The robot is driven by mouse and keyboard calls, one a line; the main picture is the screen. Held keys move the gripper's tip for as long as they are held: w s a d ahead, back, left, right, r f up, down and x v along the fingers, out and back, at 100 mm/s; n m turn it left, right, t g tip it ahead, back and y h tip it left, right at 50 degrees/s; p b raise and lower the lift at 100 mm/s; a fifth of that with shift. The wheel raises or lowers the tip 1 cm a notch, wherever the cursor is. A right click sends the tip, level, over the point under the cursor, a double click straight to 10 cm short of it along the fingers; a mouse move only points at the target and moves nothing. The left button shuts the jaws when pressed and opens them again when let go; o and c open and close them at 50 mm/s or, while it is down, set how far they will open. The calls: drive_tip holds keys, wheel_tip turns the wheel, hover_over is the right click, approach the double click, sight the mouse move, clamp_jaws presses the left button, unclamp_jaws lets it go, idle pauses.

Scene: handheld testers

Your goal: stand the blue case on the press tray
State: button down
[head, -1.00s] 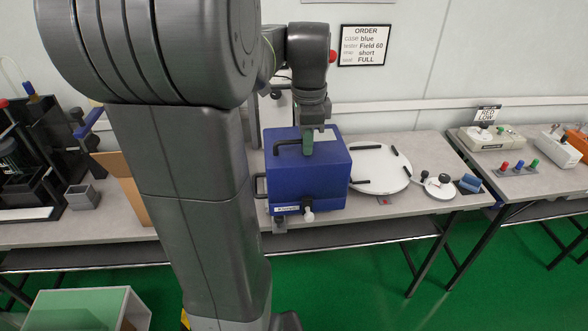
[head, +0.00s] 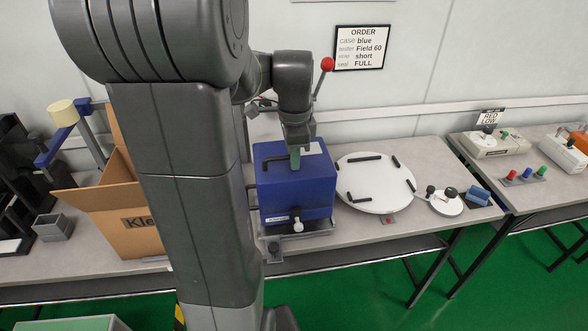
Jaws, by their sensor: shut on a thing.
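The blue case (head: 297,196) is upright in the middle of the head view, with a dark handle on top and a white knob low on its front. My gripper (head: 294,160) comes down from above and is shut at the top of the case, apparently on its handle; the arm partly hides the grip. A grey press tray (head: 318,232) shows as a rim below and in front of the case. The case is over the tray; I cannot tell if its bottom touches. The press's red-knobbed lever (head: 327,65) rises behind my wrist.
A white round turntable (head: 372,197) with dark stops is just right of the case. A small white disc fixture (head: 440,204) and a blue roller (head: 479,195) are further right. An open cardboard box (head: 120,212) stands at left, partly behind my arm.

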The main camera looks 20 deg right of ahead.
drive_tip(key=shift+f, duration=1.7)
drive_tip(key=c, duration=1.5)
unclamp_jaws()
drive_tip(key=shift+f, duration=0.1)
wheel_tip(320, 180, up, 12)
drive_tip(key=shift+r+p, duration=0.1)
drive_tip(key=shift+p, duration=0.25)
wheel_tip(320, 180, down, 12)
drive_tip(key=shift+b, duration=0.45)
drive_tip(key=shift+r, duration=1.85)
